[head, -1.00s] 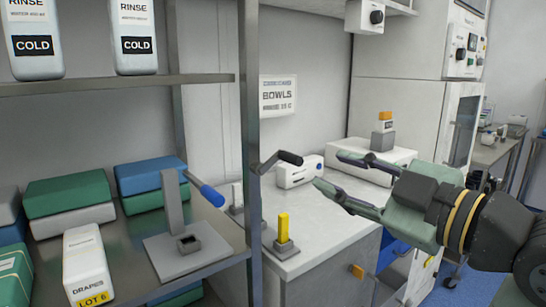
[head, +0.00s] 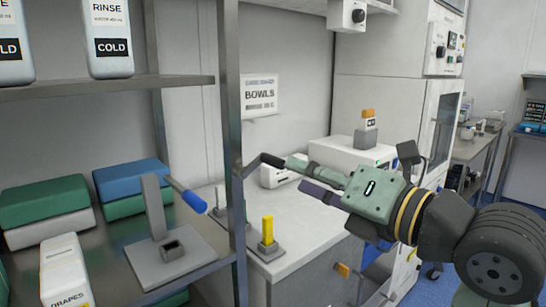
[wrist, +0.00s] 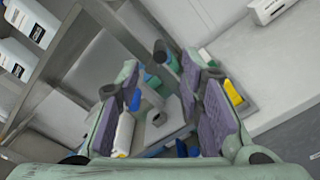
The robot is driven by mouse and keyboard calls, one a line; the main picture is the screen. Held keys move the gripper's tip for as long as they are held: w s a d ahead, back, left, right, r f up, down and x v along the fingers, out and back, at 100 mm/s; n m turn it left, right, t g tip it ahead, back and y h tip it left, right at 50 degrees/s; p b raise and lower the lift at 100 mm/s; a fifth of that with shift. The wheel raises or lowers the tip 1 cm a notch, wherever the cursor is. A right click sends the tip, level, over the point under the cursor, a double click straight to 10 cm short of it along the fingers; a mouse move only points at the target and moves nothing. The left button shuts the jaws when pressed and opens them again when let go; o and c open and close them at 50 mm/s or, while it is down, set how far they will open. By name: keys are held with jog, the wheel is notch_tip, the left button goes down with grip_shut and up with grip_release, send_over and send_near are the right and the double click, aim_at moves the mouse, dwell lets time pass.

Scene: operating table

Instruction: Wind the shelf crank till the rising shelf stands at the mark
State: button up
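A dark crank handle (head: 272,160) on a thin bent arm shows just right of the shelf post, above the white counter. A dark round piece, probably its grip, shows in the wrist view (wrist: 160,50) near the fingertips. My gripper (head: 296,175) is open, its fingers pointing left at the crank. The upper fingertip overlaps the grip's end in the head view; I cannot tell if they touch. In the wrist view my gripper (wrist: 160,68) has its purple pads apart with nothing clasped. I cannot make out the rising shelf or its mark for certain.
A blue-handled lever (head: 186,195) on a grey plate stands on the left rack, beside drape boxes. A yellow block in a grey holder (head: 267,236) stands at the counter's front edge. The rack post (head: 232,130) is close left of the crank. A white box (head: 350,153) stands behind my gripper.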

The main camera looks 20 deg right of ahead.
aim_at(275, 162)
jog(key=p+x, duration=0.2)
jog(key=x, duration=0.5)
jog(key=shift+w+a, duration=0.1)
jog(key=shift+w, duration=0.3)
grip_shut()
